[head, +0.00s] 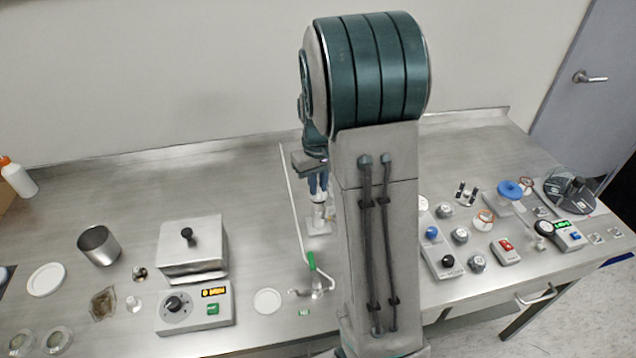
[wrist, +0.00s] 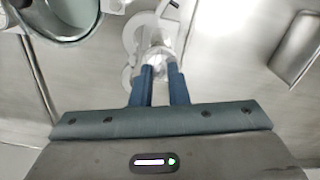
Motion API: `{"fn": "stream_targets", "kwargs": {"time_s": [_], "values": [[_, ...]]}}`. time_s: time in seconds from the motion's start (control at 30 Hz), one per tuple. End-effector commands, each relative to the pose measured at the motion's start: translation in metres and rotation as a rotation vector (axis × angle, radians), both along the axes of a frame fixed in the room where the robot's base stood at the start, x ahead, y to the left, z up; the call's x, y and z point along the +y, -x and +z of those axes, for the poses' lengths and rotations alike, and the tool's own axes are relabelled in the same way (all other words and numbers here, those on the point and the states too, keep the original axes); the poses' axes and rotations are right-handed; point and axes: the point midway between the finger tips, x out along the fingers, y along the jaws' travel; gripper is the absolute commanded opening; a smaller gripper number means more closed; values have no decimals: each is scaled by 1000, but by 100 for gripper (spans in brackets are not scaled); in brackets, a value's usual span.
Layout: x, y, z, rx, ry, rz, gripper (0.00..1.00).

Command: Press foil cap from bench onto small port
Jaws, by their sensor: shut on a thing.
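My gripper (wrist: 159,72) points down over the bench, its two blue fingers close together with a small pale, shiny thing (wrist: 157,55) at their tips. This looks like the foil cap, but its outline is hard to make out. In the head view my gripper (head: 318,190) is partly hidden by my arm. Directly below it stands a pale fitting (head: 319,222) on a flat base; it also shows behind the fingertips in the wrist view (wrist: 131,38). The small port cannot be clearly told apart there, nor whether the cap touches it.
A thin white rod (head: 293,200) rises left of my gripper, near a green-handled valve (head: 311,262). A lidded metal box (head: 192,250), a controller (head: 195,308) and a steel beaker (head: 99,246) stand left. Several knobs and devices crowd the right, including a red-switch box (head: 505,250).

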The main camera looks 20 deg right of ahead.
Motion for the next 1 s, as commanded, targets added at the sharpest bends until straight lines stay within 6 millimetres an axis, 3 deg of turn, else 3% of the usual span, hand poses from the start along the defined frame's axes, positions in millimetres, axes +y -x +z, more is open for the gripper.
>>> {"fn": "stream_targets", "kwargs": {"time_s": [1.0], "values": [[0,0,-10,0,0,0,0]]}}
